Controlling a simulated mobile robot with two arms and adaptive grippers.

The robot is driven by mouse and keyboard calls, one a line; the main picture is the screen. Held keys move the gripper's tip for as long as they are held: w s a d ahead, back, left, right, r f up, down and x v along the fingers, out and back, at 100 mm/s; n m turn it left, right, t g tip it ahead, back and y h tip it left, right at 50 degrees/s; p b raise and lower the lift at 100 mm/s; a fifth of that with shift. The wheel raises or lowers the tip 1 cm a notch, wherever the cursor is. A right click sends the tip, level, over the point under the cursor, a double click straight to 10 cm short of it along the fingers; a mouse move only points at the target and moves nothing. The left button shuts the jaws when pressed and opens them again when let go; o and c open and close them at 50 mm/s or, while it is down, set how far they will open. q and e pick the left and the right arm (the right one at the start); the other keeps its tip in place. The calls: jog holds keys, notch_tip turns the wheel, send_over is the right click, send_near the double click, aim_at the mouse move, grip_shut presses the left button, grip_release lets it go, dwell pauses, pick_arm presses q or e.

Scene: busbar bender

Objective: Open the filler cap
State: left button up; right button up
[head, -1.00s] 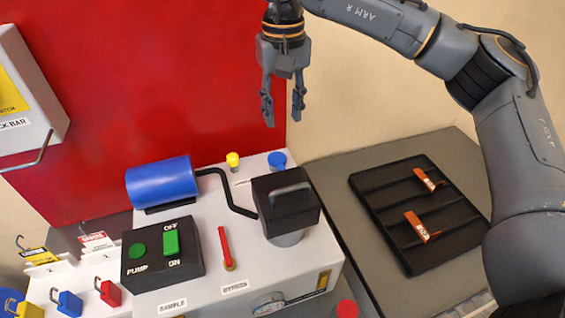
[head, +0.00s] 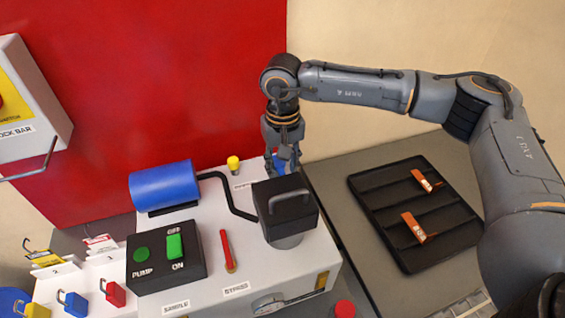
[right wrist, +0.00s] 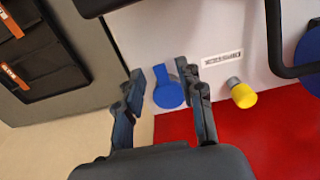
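The blue cap (right wrist: 168,95), which I take to be the filler cap, is on the white top of the machine at its back right corner. In the right wrist view it shows as a round disc with a tab. In the head view the blue cap (head: 279,158) is partly hidden behind my right gripper (head: 283,168). My right gripper (right wrist: 161,72) is open, one finger on each side of the cap as seen from the wrist. I cannot tell whether the fingers touch it. My left gripper is in neither view.
A yellow knob (head: 233,163) stands to the left of the cap. A black handled block (head: 286,208) is close in front. A blue cylinder (head: 164,186) with a bent black bar lies left. A black tray (head: 415,213) with orange-brown pieces is on the right. A red panel (head: 170,80) rises behind.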

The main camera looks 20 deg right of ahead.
aim_at(279, 166)
jog(key=shift+f, duration=0.1)
grip_shut()
jog(key=shift+w, duration=0.15)
jog(key=shift+w+r+g, duration=0.35)
jog(key=shift+r+g, duration=0.2)
jog(key=shift+g, duration=0.45)
jog(key=shift+w+r+g+b, duration=0.3)
jog(key=shift+w+r+g, duration=0.15)
jog(key=shift+g, duration=0.45)
jog(key=shift+w+r+g+b, duration=0.3)
jog(key=shift+r+g, duration=0.1)
jog(key=shift+g, duration=0.5)
